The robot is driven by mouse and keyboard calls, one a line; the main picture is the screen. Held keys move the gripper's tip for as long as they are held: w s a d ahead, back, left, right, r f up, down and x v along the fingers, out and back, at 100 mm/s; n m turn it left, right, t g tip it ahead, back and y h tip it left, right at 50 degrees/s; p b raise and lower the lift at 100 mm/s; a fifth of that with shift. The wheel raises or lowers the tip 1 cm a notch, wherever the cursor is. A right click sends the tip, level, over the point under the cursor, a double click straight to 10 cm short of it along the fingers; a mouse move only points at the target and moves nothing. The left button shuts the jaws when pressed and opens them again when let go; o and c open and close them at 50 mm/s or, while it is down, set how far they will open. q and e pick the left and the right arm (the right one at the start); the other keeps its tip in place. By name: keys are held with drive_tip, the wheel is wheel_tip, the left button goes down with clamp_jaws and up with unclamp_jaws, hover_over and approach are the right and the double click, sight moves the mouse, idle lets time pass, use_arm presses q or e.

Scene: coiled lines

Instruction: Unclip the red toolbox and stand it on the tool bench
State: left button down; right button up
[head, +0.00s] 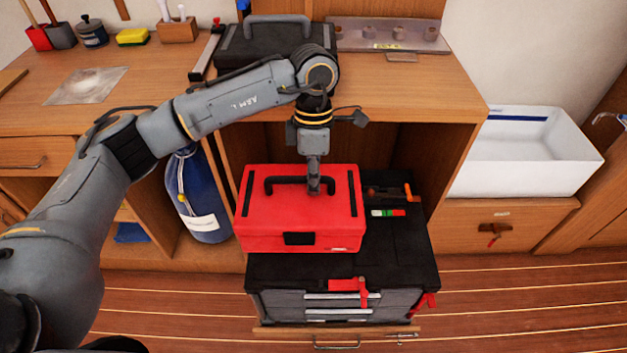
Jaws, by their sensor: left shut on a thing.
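The red toolbox (265,223) is upright over the left part of a black-topped chest, with a black latch on its front. I cannot tell whether it rests on the chest top or hangs just above it. My left gripper (314,186) comes down from above and is shut on the toolbox's black top handle. The wooden bench top (420,88) runs behind and above it, under my left arm. A red clip (348,287) shows on the front of the chest, and another red one (422,305) at its right corner. My right gripper is out of view.
The black-topped chest (400,255) stands on the plank floor. On the bench are a black case (262,42), a grey tray (385,34) and a clear sheet (86,85). A white sink (530,150) is right.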

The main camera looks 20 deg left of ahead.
use_arm(q)
wheel_tip(320, 180, up, 13)
drive_tip(key=p, duration=0.6)
drive_tip(key=shift+f+p, duration=0.2)
drive_tip(key=shift+p, duration=0.15)
wheel_tip(320, 180, up, 12)
drive_tip(key=p, duration=0.7)
drive_tip(key=shift+r, duration=0.25)
idle(0.5)
